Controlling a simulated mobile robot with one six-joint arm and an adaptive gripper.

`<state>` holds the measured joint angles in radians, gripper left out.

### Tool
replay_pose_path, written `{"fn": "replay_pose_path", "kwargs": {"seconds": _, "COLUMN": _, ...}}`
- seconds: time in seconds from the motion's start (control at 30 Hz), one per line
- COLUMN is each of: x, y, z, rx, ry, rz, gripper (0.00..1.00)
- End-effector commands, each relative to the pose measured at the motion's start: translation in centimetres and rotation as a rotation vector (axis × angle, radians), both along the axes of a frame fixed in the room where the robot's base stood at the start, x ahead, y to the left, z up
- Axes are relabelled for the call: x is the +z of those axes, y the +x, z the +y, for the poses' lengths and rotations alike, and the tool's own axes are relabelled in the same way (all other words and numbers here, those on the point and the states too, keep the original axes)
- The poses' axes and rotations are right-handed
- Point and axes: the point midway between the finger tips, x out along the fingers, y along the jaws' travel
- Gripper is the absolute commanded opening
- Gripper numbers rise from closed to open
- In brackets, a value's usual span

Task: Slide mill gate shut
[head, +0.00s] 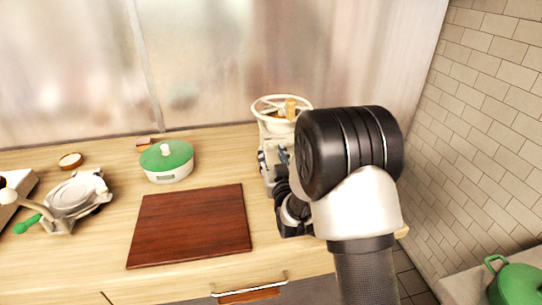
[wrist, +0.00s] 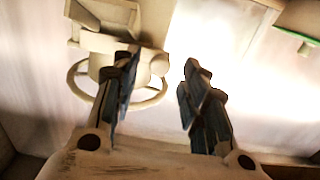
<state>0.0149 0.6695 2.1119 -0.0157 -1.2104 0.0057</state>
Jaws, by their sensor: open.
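The cream mill (head: 268,127) stands on the counter near the back wall, with a round rim and a tan upright piece on top. In the wrist view its ring (wrist: 74,88) and a box-like part (wrist: 105,14) show at the left, upside down. A small rounded knob (wrist: 160,63) juts from it near the fingertips. I cannot tell for sure which part is the gate. My gripper (wrist: 157,78) is open and empty; its left finger overlaps the mill in the picture, and contact cannot be told. In the head view my arm hides the mill's lower right side.
A dark red board (head: 190,226) lies left of my arm. A white pot with a green lid (head: 167,158) stands behind it. A metal press with a green handle (head: 72,197) is at the left. A tiled wall (head: 490,110) bounds the right, with a green pot (head: 516,286) below.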

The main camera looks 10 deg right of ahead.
Motion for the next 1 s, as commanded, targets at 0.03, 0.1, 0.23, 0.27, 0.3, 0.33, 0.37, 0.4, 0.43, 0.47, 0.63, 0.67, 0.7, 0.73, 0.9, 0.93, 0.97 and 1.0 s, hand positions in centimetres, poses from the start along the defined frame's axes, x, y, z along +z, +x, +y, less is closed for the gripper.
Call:
{"fn": "replay_pose_path", "kwargs": {"seconds": 0.03, "x": -0.1, "y": 0.6, "z": 0.0, "rx": 0.000, "ry": 0.000, "rz": -0.002, "gripper": 0.41}}
{"fn": "replay_pose_path", "kwargs": {"seconds": 0.1, "x": -0.1, "y": 1.2, "z": 0.0, "rx": 0.000, "ry": 0.000, "rz": -0.001, "gripper": 0.41}}
{"fn": "replay_pose_path", "kwargs": {"seconds": 0.23, "x": 0.0, "y": 1.8, "z": 0.0, "rx": 0.000, "ry": 0.000, "rz": -0.001, "gripper": 0.41}}
{"fn": "replay_pose_path", "kwargs": {"seconds": 0.27, "x": 0.0, "y": 1.9, "z": 0.0, "rx": 0.000, "ry": 0.000, "rz": 0.000, "gripper": 0.41}}
{"fn": "replay_pose_path", "kwargs": {"seconds": 0.3, "x": 0.0, "y": 1.9, "z": 0.0, "rx": 0.000, "ry": 0.000, "rz": 0.000, "gripper": 0.41}}
{"fn": "replay_pose_path", "kwargs": {"seconds": 0.33, "x": 0.0, "y": 1.9, "z": 0.0, "rx": 0.000, "ry": 0.000, "rz": 0.000, "gripper": 0.41}}
{"fn": "replay_pose_path", "kwargs": {"seconds": 0.37, "x": 0.0, "y": 1.9, "z": 0.0, "rx": 0.000, "ry": 0.000, "rz": 0.000, "gripper": 0.41}}
{"fn": "replay_pose_path", "kwargs": {"seconds": 0.4, "x": 0.0, "y": 1.9, "z": 0.0, "rx": 0.000, "ry": 0.000, "rz": 0.000, "gripper": 0.41}}
{"fn": "replay_pose_path", "kwargs": {"seconds": 0.43, "x": 0.0, "y": 1.9, "z": 0.0, "rx": 0.000, "ry": 0.000, "rz": 0.000, "gripper": 0.41}}
{"fn": "replay_pose_path", "kwargs": {"seconds": 0.47, "x": 0.0, "y": 1.9, "z": 0.0, "rx": 0.000, "ry": 0.000, "rz": 0.000, "gripper": 0.41}}
{"fn": "replay_pose_path", "kwargs": {"seconds": 0.63, "x": 0.0, "y": 1.9, "z": 0.0, "rx": 0.000, "ry": 0.000, "rz": 0.000, "gripper": 0.32}}
{"fn": "replay_pose_path", "kwargs": {"seconds": 0.67, "x": 0.0, "y": 1.9, "z": 0.0, "rx": 0.000, "ry": 0.000, "rz": 0.000, "gripper": 0.30}}
{"fn": "replay_pose_path", "kwargs": {"seconds": 0.7, "x": 0.0, "y": 1.9, "z": 0.0, "rx": 0.000, "ry": 0.000, "rz": 0.000, "gripper": 0.27}}
{"fn": "replay_pose_path", "kwargs": {"seconds": 0.73, "x": 0.0, "y": 1.9, "z": 0.0, "rx": 0.000, "ry": 0.000, "rz": 0.000, "gripper": 0.25}}
{"fn": "replay_pose_path", "kwargs": {"seconds": 0.9, "x": 0.0, "y": 1.9, "z": 0.0, "rx": 0.000, "ry": 0.000, "rz": 0.000, "gripper": 0.14}}
{"fn": "replay_pose_path", "kwargs": {"seconds": 0.93, "x": 0.0, "y": 1.9, "z": 0.0, "rx": 0.000, "ry": 0.000, "rz": 0.000, "gripper": 0.12}}
{"fn": "replay_pose_path", "kwargs": {"seconds": 0.97, "x": 0.0, "y": 1.9, "z": 0.0, "rx": 0.000, "ry": 0.000, "rz": 0.000, "gripper": 0.10}}
{"fn": "replay_pose_path", "kwargs": {"seconds": 1.0, "x": 0.0, "y": 1.9, "z": 0.0, "rx": 0.000, "ry": 0.000, "rz": 0.000, "gripper": 0.07}}
